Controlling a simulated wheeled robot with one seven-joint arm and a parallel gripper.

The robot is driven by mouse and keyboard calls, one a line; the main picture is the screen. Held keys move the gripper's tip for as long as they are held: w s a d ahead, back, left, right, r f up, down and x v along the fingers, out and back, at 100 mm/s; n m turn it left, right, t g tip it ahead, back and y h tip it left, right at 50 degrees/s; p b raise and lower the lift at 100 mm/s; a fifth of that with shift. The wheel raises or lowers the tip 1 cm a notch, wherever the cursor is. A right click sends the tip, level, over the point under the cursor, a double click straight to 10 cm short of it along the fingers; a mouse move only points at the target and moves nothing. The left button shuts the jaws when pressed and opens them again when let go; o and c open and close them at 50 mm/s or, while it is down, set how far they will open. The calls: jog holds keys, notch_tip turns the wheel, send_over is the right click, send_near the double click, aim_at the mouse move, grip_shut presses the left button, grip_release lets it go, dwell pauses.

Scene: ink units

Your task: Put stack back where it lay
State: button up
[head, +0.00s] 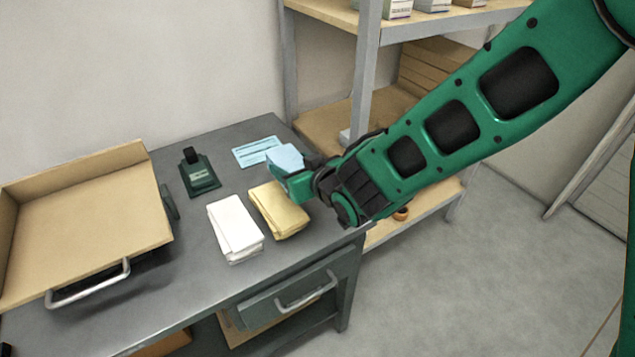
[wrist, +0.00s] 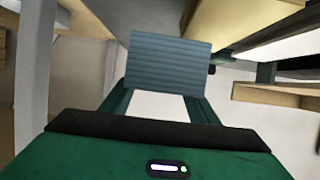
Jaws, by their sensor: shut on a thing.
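My gripper (head: 290,172) is shut on a light blue stack (head: 286,156) and holds it over the back right of the grey table (head: 190,290). In the wrist view the stack (wrist: 168,62) shows as a ribbed blue-grey block between the two fingers. A white stack (head: 235,228) and a yellow stack (head: 279,208) lie side by side on the table, in front of and below the gripper. A flat light blue printed sheet (head: 254,151) lies on the table just left of the held stack. The gripper hides part of the table under the held stack.
A dark green stamp-like object (head: 199,175) stands left of the sheet. A large beige tray (head: 90,215) with a metal handle takes up the table's left side. A shelf unit (head: 366,75) stands behind and right. A drawer (head: 290,305) is at the table's front.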

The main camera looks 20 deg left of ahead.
jog(key=w+d+f, duration=0.1)
jog(key=w+d, duration=0.1)
jog(key=w+d+f, duration=0.2)
jog(key=shift+f, duration=2.1)
jog(key=shift+f, duration=0.1)
jog(key=o, duration=1.5)
